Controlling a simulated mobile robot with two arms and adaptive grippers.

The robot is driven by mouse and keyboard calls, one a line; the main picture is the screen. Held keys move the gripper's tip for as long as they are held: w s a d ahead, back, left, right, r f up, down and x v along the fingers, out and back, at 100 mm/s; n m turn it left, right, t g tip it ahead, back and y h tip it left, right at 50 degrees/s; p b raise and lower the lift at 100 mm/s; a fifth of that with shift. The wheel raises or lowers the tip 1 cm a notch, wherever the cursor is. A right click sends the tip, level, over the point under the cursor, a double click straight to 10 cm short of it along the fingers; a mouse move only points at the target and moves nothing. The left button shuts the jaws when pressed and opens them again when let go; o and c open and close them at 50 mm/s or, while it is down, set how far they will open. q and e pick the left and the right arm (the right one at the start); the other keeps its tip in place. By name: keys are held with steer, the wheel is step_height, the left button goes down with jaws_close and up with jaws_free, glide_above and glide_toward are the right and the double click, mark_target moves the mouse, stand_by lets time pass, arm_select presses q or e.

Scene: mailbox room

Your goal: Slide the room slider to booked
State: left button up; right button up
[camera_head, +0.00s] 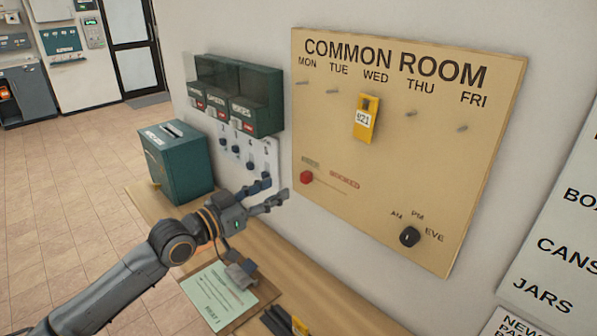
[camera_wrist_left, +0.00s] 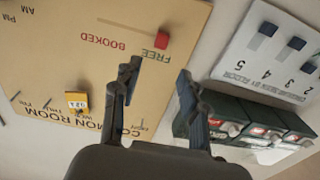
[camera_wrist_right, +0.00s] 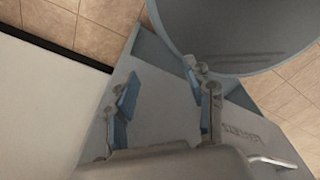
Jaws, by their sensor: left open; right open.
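The room slider's red knob (camera_head: 306,177) sits at the left end of its slot on the tan COMMON ROOM board (camera_head: 400,75). The red BOOKED label (camera_head: 344,179) is to its right. In the left wrist view the knob (camera_wrist_left: 162,40) is beside the FREE label (camera_wrist_left: 155,55). My left gripper (camera_head: 275,190) is open and empty, just left of the knob and a little lower in the head view. In its wrist view, the knob lies beyond the open fingertips (camera_wrist_left: 160,70), apart from them. My right gripper (camera_wrist_right: 163,82) is open and empty, away from the board.
A yellow tag (camera_head: 365,120) hangs under WED, and a black dial (camera_head: 409,237) is lower right. Left of the board are dark green boxes (camera_head: 255,85) and blue switches (camera_head: 248,165). A green box (camera_head: 177,160) and clipboard (camera_head: 222,292) rest on the wooden counter.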

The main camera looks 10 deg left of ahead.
mark_target(303, 175)
arm_select(q)
steer(key=p+x, duration=0.1)
steer(key=x, duration=0.6)
steer(key=shift+r+p, duration=0.15)
steer(key=shift+p, duration=0.15)
steer(key=shift+w+d, duration=0.4)
steer(key=shift+w, duration=0.1)
steer(key=shift+w+d, duration=0.15)
steer(key=shift+w, duration=0.05)
arm_select(e)
steer(key=shift+w+d+r, duration=0.15)
steer(key=shift+w+r, duration=0.15)
steer(key=shift+r, duration=0.3)
steer(key=shift+w+d+r, duration=0.1)
steer(key=shift+w+r, duration=0.2)
steer(key=shift+r, duration=0.3)
arm_select(q)
steer(key=shift+s, duration=0.1)
jaws_close()
arm_select(e)
steer(key=shift+s, duration=0.15)
